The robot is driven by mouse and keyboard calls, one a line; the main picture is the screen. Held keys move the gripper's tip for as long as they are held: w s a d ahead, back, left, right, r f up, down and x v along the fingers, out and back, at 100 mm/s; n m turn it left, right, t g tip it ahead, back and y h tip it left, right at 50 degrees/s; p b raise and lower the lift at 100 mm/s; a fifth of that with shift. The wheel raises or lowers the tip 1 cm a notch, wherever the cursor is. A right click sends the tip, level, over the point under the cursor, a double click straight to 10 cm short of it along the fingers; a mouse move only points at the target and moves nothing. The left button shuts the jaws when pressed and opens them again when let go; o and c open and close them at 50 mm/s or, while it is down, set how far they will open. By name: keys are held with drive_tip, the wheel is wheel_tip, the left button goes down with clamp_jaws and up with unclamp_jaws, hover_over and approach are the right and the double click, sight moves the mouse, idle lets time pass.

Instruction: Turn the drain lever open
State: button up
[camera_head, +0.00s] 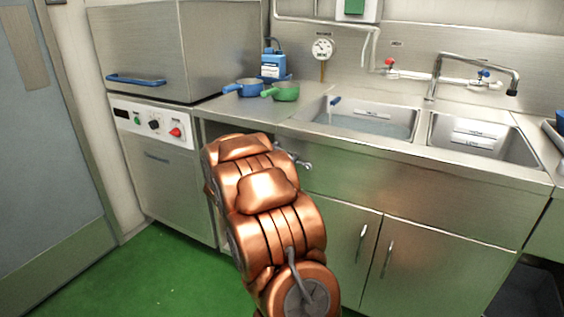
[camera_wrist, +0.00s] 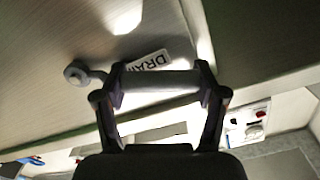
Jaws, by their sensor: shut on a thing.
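The drain lever is a grey bar (camera_wrist: 155,82) with a round knob-like part at its left in the wrist view. It sits in front of the steel panel beside a "DRAIN" label (camera_wrist: 149,62). My gripper (camera_wrist: 160,89) has its two dark fingers on either side of the bar and is shut on it. In the head view a small grey metal part of the lever (camera_head: 301,163) shows below the counter edge, just right of my copper arm. My arm hides the gripper and the rest of the lever there.
Above are two sink basins; the left one (camera_head: 368,122) holds water. A blue pan (camera_head: 243,88) and a green pan (camera_head: 284,92) stand on the counter. A control panel with a red knob (camera_head: 175,132) is left of my arm. Cabinet doors (camera_head: 345,240) are at the right, green floor below.

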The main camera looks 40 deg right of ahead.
drive_tip(key=shift+s+d+r+m+b, duration=0.15)
drive_tip(key=shift+s+r+m+b, duration=0.2)
drive_tip(key=shift+r+m, duration=0.25)
drive_tip(key=o, duration=1.7)
drive_tip(key=shift+f, duration=0.1)
drive_tip(key=v, duration=1.2)
drive_tip(key=shift+c, duration=0.3)
